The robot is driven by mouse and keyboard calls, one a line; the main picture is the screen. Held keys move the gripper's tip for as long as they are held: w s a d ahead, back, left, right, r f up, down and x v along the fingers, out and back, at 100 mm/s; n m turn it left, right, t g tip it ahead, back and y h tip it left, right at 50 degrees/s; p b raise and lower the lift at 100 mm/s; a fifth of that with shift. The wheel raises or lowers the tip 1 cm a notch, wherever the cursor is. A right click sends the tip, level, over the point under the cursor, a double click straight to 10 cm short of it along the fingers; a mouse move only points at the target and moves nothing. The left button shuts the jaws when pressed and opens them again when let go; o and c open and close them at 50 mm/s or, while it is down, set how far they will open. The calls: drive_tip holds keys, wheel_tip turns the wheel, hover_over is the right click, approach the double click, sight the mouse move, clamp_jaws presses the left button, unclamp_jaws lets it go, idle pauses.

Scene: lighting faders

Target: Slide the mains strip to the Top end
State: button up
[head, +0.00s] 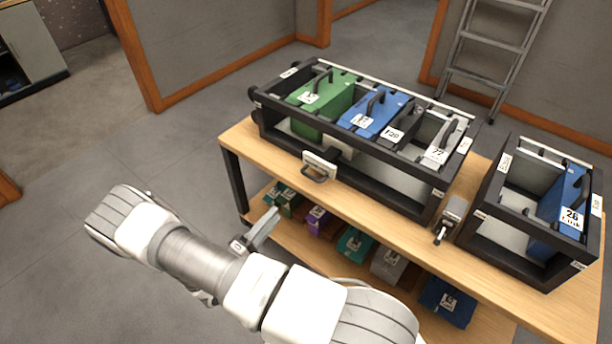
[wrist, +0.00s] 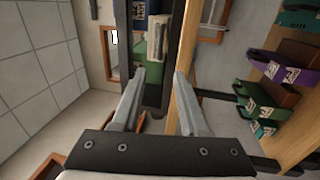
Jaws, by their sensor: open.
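No label reading "mains" or "Top" is legible, so I cannot tell for sure which part is the mains strip. A pale plate with a dark handle (head: 319,166) sits on the front of the long black rack (head: 345,177); small end labels there are too small to read. A pale block (wrist: 157,38), probably that plate, shows beyond my fingers in the wrist view. My gripper (head: 268,225) is open and empty, in front of the rack and apart from the plate. In the wrist view, my gripper (wrist: 162,82) has both fingers apart with nothing between them.
The rack holds a green case (head: 328,105), a blue case (head: 377,115) and a pale strip marked 77 (head: 440,144). A smaller rack (head: 482,240) holds a blue case (head: 562,210). A small grey clamp-like part (head: 450,217) lies between. Several cases fill the wooden table's (head: 240,145) lower shelf.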

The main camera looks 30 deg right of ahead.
sight(310, 176)
drive_tip(key=b+x, duration=0.1)
drive_tip(key=x, duration=1.5)
drive_tip(key=shift+d+b, duration=0.35)
drive_tip(key=shift+b, duration=0.05)
clamp_jaws()
idle(0.5)
